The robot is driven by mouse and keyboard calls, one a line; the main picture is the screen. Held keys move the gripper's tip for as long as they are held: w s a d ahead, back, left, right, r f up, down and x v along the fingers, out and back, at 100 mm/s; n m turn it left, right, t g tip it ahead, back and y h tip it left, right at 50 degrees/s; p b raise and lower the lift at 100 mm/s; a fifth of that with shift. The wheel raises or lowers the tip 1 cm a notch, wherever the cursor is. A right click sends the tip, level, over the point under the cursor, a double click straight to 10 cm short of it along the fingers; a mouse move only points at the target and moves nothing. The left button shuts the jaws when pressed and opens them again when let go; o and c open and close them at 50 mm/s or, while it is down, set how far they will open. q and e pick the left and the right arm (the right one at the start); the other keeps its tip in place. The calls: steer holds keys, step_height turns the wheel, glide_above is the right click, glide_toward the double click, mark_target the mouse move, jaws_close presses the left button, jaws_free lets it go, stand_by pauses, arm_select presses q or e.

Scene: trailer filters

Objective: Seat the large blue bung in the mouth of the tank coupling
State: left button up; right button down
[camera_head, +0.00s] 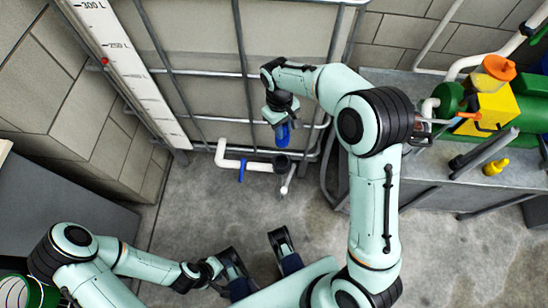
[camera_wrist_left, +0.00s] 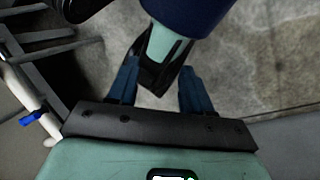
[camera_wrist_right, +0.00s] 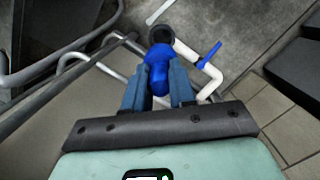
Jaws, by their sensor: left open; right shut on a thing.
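The blue bung (camera_head: 283,135) is held by my right gripper (camera_head: 280,118), which is shut on it. In the right wrist view the bung (camera_wrist_right: 158,70) sits between the two fingers of my right gripper (camera_wrist_right: 158,85). The tank coupling (camera_head: 282,164) has a dark round mouth at the end of the white pipe, just below the bung in the head view. In the right wrist view the bung partly hides the coupling (camera_wrist_right: 161,34). The bung appears apart from the mouth; the height between them is unclear. My left gripper (camera_wrist_left: 158,82) is open and empty, low at the left.
A white pipe (camera_head: 229,160) with a blue valve handle (camera_head: 242,170) leads to the coupling. The caged tank (camera_head: 205,100) stands behind. A grey bench (camera_head: 420,165) at the right holds a yellow block (camera_head: 492,110) and green cylinders. Concrete floor (camera_head: 215,205) is clear in front.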

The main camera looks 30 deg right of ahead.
steer(key=shift+d+f, duration=0.1)
steer(key=shift+f, duration=0.35)
arm_select(q)
steer(key=w+a+f+t+y+b, duration=0.1)
steer(key=w+a+f+t+b, duration=0.1)
steer(key=w+a+f+b, duration=0.1)
steer(key=shift+w+f+b, duration=0.65)
steer(key=shift+w+f, duration=0.55)
steer(key=shift+w, duration=0.65)
arm_select(e)
steer(key=shift+f, duration=9.4)
arm_select(q)
steer(key=shift+f, duration=0.1)
arm_select(e)
steer(key=shift+s+f, duration=0.1)
steer(key=shift+f, duration=0.1)
steer(key=c, duration=0.9)
jaws_free()
steer(key=shift+c, duration=0.2)
arm_select(q)
steer(key=shift+w+a+n, duration=0.1)
steer(key=shift+w+n, duration=0.05)
steer(key=shift+n, duration=0.15)
